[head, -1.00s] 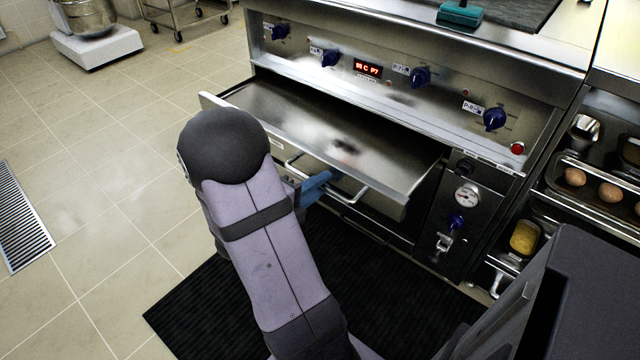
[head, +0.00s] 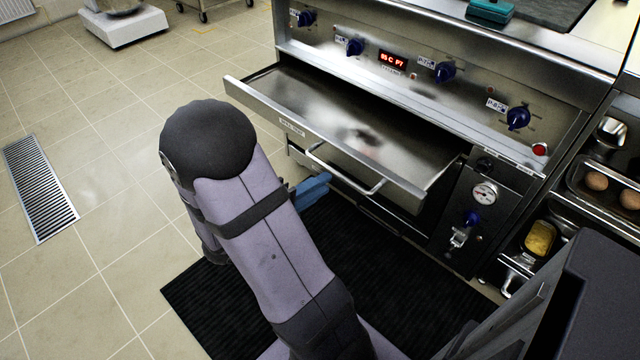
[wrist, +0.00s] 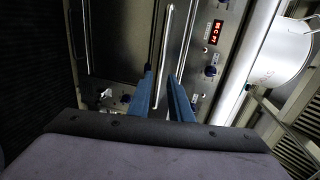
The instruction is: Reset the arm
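My gripper has two blue fingers (wrist: 160,78), which are apart with nothing between them in the wrist view. In the head view its blue fingers (head: 312,190) show just past my arm, below and to the left of the handle, and appear clear of it. In the wrist view the handle (wrist: 160,50) runs upright beyond the fingertips. My arm hides part of the gripper in the head view.
The range's front panel has several blue knobs (head: 445,72) and a red display (head: 393,60). A pressure gauge (head: 485,193) is right of the drawer. A rack with eggs (head: 597,181) stands at the right.

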